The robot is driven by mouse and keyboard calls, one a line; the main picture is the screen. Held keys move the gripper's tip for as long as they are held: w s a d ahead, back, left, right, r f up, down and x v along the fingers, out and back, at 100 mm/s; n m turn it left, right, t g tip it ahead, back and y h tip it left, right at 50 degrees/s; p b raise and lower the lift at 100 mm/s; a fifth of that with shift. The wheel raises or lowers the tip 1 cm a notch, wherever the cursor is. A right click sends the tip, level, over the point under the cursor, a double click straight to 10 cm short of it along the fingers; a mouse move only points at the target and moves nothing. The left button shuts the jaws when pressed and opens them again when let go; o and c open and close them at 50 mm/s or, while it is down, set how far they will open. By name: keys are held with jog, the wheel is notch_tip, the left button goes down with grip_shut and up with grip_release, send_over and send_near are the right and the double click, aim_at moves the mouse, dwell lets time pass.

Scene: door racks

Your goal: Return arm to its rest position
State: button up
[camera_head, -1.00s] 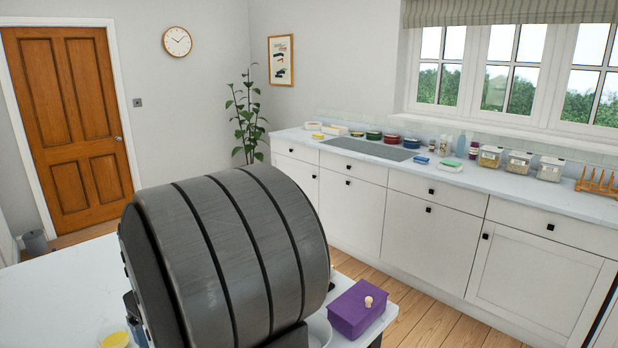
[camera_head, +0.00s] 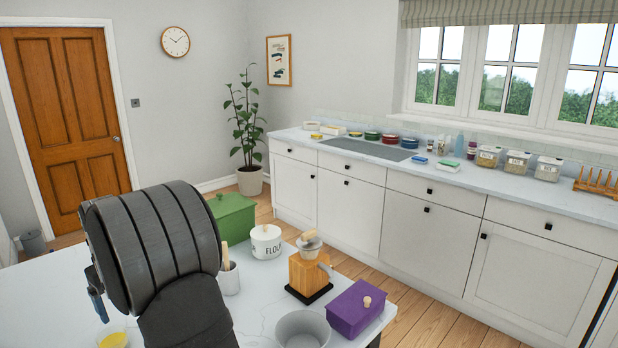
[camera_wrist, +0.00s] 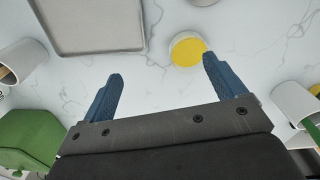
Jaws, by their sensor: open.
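My gripper (camera_wrist: 162,80) is open in the wrist view, with its two blue fingers spread apart and nothing between them. It hangs above the white marble-patterned island top (camera_wrist: 150,75). A small round dish with yellow contents (camera_wrist: 187,50) lies near the right fingertip in that view. In the head view my dark arm fills the lower left, and one blue finger (camera_head: 95,303) shows at its left edge. The yellow dish (camera_head: 113,340) is partly cut off at the bottom there.
On the island stand a green box (camera_head: 233,215), a flour canister (camera_head: 266,242), a wooden grinder (camera_head: 308,270), a purple box (camera_head: 355,308) and a grey bowl (camera_head: 302,328). A grey tray (camera_wrist: 95,25) lies in the wrist view. The window counter (camera_head: 480,178) is away from my arm.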

jog(key=a+f, duration=0.1)
jog(key=a, duration=0.1)
jog(key=s+a+f, duration=0.1)
jog(key=a+f, duration=0.2)
jog(key=f, duration=0.1)
jog(key=shift+s+a, duration=0.4)
jog(key=shift+f, duration=0.4)
